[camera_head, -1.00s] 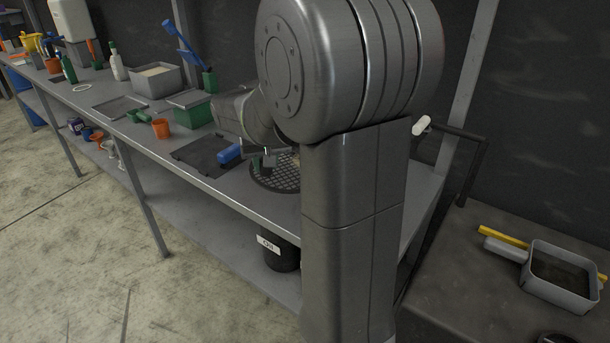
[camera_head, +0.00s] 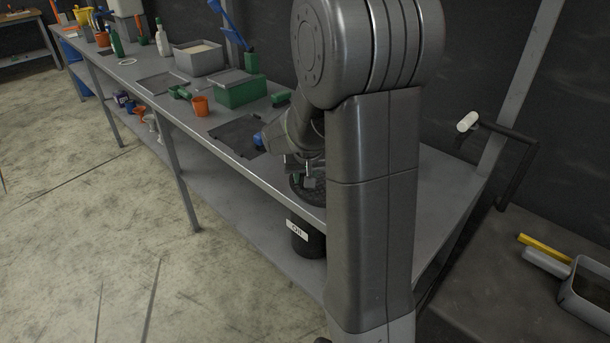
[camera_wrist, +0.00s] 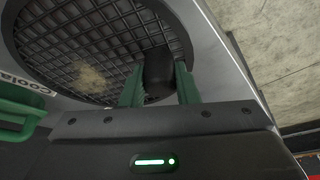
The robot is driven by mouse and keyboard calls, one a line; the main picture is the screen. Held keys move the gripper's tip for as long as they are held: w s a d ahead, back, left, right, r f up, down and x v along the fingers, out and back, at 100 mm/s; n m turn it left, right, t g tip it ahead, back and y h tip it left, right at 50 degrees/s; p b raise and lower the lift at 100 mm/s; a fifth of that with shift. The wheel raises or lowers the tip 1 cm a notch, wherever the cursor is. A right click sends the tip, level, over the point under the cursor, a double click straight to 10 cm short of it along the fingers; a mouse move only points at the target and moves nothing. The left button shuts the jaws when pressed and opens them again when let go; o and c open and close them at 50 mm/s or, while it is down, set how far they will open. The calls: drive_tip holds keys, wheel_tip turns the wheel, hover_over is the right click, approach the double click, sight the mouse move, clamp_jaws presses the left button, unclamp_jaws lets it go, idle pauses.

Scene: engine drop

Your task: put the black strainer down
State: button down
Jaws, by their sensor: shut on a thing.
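The black strainer (camera_wrist: 100,45) is a round dark mesh with a beige patch of debris on it. It fills the upper left of the wrist view. My gripper (camera_wrist: 160,85) has its two green fingers shut on the strainer's short black handle (camera_wrist: 158,70). In the head view, the strainer (camera_head: 310,192) shows only partly, at the bench's front edge below my gripper (camera_head: 300,170); my arm hides the rest. I cannot tell whether it touches the bench or hangs just above it.
The grey bench (camera_head: 245,172) holds a dark flat tray (camera_head: 237,135), an orange cup (camera_head: 200,106) and a green box (camera_head: 240,92). A black oil bucket (camera_head: 308,240) stands on the lower shelf.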

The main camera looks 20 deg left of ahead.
drive_tip(key=shift+f, duration=0.2)
drive_tip(key=c, duration=1.1)
unclamp_jaws()
drive_tip(key=shift+r, duration=0.1)
drive_tip(key=shift+s+r, duration=0.1)
drive_tip(key=shift+r, duration=0.5)
drive_tip(key=v, duration=1.1)
